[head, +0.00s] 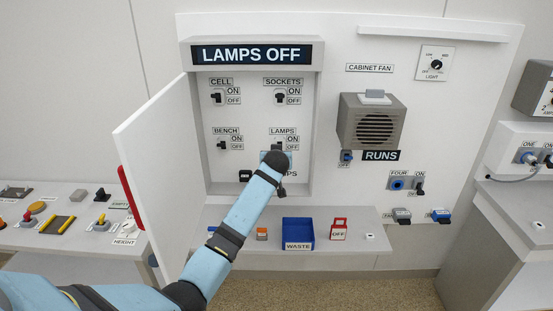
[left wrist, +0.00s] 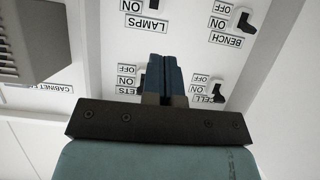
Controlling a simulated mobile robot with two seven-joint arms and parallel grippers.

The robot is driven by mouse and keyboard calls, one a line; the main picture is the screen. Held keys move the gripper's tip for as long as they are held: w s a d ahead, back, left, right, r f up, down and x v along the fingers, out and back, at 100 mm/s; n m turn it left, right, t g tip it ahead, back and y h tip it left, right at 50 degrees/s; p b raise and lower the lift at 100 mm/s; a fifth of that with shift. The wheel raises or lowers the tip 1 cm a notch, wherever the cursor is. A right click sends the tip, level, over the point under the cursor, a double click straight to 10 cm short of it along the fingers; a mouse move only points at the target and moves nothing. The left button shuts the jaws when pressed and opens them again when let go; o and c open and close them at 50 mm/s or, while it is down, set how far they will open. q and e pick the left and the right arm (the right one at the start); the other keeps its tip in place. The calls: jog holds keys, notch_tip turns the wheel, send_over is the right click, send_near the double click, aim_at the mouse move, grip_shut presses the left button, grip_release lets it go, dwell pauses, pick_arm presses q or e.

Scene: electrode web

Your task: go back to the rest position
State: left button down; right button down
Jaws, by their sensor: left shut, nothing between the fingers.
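My left arm reaches up from the lower left in the head view. Its gripper (head: 276,157) is in front of the open cabinet, close to the LAMPS switch (head: 277,146); I cannot tell whether they touch. In the left wrist view the two blue fingers (left wrist: 161,62) are together with nothing between them. They point at the white panel, with the LAMPS label (left wrist: 150,27) beyond and the CELL switch (left wrist: 218,92) to the right. The fingers hide the SOCKETS switch there. My right gripper is in neither view.
The cabinet door (head: 160,165) stands open on the left, with a red handle (head: 130,197). The sign (head: 251,54) reads LAMPS OFF. A shelf below holds a blue WASTE bin (head: 298,233) and a red OFF tag (head: 339,230). A fan box (head: 372,124) is at right.

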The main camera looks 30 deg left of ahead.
pick_arm(q)
jog(key=s+d+f+m+h, duration=0.25)
jog(key=s+d+f, duration=0.35)
jog(key=s+f, duration=0.35)
jog(key=s+d+f+m+h, duration=0.25)
jog(key=s+d+f, duration=0.35)
jog(key=s+f, duration=0.4)
jog(key=s+d+f+m+h, duration=0.1)
jog(key=s+d, duration=0.3)
jog(key=s, duration=0.5)
jog(key=s+d+f+m+h, duration=0.1)
jog(key=s+d+f+h, duration=0.1)
jog(key=s, duration=0.7)
jog(key=s+d+f+m+h, duration=0.1)
jog(key=s+d+f+m, duration=0.1)
jog(key=s+d, duration=0.4)
jog(key=s+f, duration=0.1)
jog(key=s, duration=0.2)
jog(key=shift+f, duration=0.25)
